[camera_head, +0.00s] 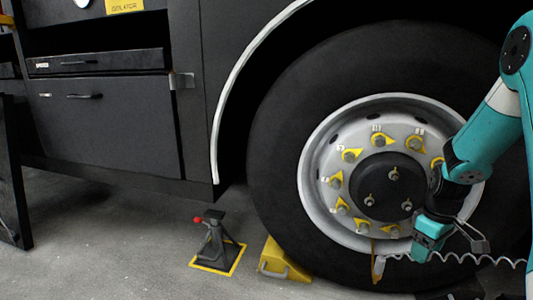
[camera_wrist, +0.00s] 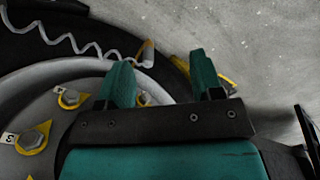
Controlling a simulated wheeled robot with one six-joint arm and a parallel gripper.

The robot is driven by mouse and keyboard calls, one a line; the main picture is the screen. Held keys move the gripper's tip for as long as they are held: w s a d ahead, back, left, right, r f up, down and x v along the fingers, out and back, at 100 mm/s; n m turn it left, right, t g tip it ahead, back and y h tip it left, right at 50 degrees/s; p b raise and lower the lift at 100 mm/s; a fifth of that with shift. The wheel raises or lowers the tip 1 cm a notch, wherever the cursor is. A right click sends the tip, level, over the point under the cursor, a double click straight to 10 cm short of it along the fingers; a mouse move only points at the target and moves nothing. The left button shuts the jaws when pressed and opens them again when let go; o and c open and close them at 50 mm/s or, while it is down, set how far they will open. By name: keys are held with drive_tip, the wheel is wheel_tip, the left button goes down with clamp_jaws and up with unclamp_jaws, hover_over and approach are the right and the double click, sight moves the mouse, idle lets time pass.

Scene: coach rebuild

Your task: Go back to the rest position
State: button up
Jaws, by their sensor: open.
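My teal arm reaches in from the right edge in the head view. My gripper (camera_head: 424,246) is in front of the lower right part of the big wheel (camera_head: 322,215). In the wrist view my gripper (camera_wrist: 162,78) has its two teal fingers apart, with nothing held between them. The wheel's grey rim (camera_wrist: 62,72) and yellow-tagged nuts lie below and to the left of the fingers. Parts of the rim and tyre are hidden behind my arm in the head view.
A coiled hose (camera_head: 452,258) with a pale end piece (camera_head: 379,266) hangs near my gripper. A yellow wheel chock (camera_head: 284,264) touches the tyre. A jack stand (camera_head: 213,240) with a red knob stands left of it. Open grey floor lies farther left.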

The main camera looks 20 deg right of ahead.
drive_tip(key=a+r+n+t+y+p, duration=0.1)
drive_tip(key=a+r+p, duration=0.1)
drive_tip(key=a+r, duration=0.7)
drive_tip(key=a+r+n+y+p, duration=0.15)
drive_tip(key=a+r, duration=0.35)
drive_tip(key=a, duration=0.7)
drive_tip(key=s+a+r+n+g+y+p, duration=0.1)
drive_tip(key=s+a+r+p, duration=0.1)
drive_tip(key=s+a+r, duration=0.45)
drive_tip(key=s+a+r+n+y+p, duration=0.1)
drive_tip(key=s+a+r+p, duration=0.15)
drive_tip(key=s+a, duration=0.65)
wheel_tip(320, 180, up, 38)
drive_tip(key=p, duration=3.6)
drive_tip(key=shift+s+d+p, duration=0.15)
drive_tip(key=shift+p, duration=0.25)
drive_tip(key=shift+h, duration=0.25)
